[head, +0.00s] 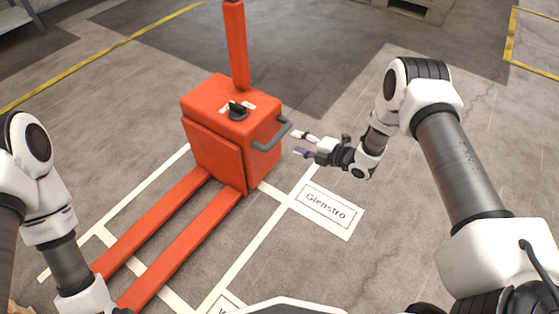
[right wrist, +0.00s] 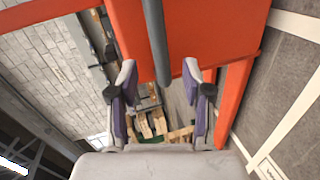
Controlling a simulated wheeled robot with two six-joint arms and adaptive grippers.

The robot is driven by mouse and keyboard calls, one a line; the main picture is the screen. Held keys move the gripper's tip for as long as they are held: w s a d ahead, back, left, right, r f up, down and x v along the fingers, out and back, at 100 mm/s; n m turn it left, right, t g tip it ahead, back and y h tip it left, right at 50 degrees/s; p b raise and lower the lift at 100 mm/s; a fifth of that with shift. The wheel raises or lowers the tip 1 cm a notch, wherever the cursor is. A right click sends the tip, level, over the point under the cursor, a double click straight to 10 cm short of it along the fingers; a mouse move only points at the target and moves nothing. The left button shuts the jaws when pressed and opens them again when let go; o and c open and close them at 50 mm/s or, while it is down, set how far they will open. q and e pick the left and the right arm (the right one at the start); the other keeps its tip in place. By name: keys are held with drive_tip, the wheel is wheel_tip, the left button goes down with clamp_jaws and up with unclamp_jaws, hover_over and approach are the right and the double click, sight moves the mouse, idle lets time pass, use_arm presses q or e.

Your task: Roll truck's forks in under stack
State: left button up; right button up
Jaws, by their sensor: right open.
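The orange truck (head: 215,135) stands on the floor left of centre, its two forks (head: 175,245) running toward the lower left. A grey bar handle (head: 268,140) sticks out from its right side. My right gripper (head: 300,144) is open and empty, its fingertips just right of the handle and apparently apart from it. In the right wrist view the handle (right wrist: 156,40) comes down from the top between the open fingers (right wrist: 160,88). My left arm shows at the left edge; its gripper is out of view. Wooden pallet pieces (right wrist: 152,120) show beyond the fingers; I cannot tell whether they are the stack.
White floor lines surround the truck, with a label reading "Glenstro" (head: 326,206) at its right. A dark knob (head: 237,110) sits on top of the truck. Yellow lines (head: 110,50) cross the floor behind. A shelf leg (head: 38,15) stands at the far left.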

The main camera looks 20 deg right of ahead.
sight(282, 136)
drive_tip(key=shift+n, duration=0.8)
drive_tip(key=b+x, duration=0.2)
drive_tip(key=x, duration=0.2)
drive_tip(key=b+x, duration=0.2)
drive_tip(key=x, duration=0.2)
drive_tip(key=shift+w+d+f, duration=0.1)
drive_tip(key=shift+w+d, duration=0.05)
drive_tip(key=shift+d, duration=0.15)
drive_tip(key=shift+w+a, duration=0.1)
drive_tip(key=shift+w, duration=0.05)
use_arm(q)
wheel_tip(282, 136, down, 6)
drive_tip(key=shift+w+r, duration=0.15)
drive_tip(key=shift+r, duration=0.1)
use_arm(e)
clamp_jaws()
